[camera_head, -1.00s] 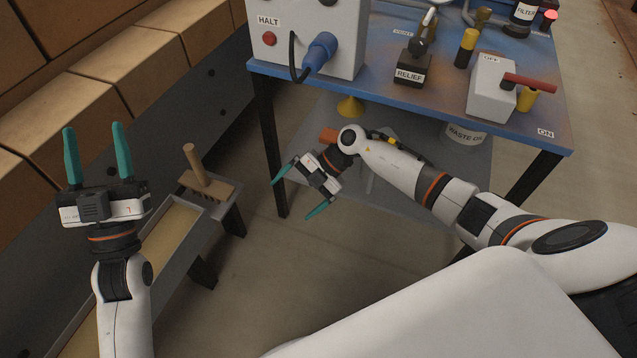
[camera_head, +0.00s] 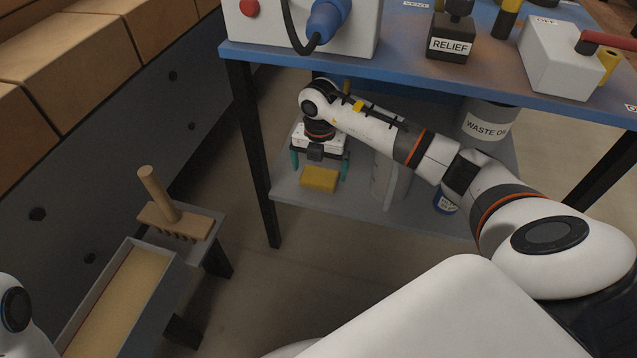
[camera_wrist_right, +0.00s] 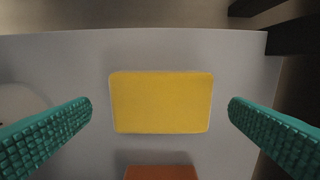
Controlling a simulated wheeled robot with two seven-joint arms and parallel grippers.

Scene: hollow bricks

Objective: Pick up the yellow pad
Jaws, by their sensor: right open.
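The yellow pad (camera_head: 320,179) lies flat on the lower shelf of the blue table, near the shelf's front edge. It fills the middle of the right wrist view (camera_wrist_right: 162,102). My right gripper (camera_head: 319,172) points down over it. Its teal fingers (camera_wrist_right: 160,118) are open, one on each side of the pad, with a gap on both sides; nothing is held. My left gripper is out of the head view; only a bit of my left arm shows at the lower left edge.
The lower shelf (camera_head: 420,216) also holds a waste oil container (camera_head: 487,126), a pale cylinder (camera_head: 384,178) and a small blue bottle (camera_head: 446,201). A reddish-brown block (camera_wrist_right: 160,172) lies beside the pad. A wooden-handled brush (camera_head: 174,218) rests at left.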

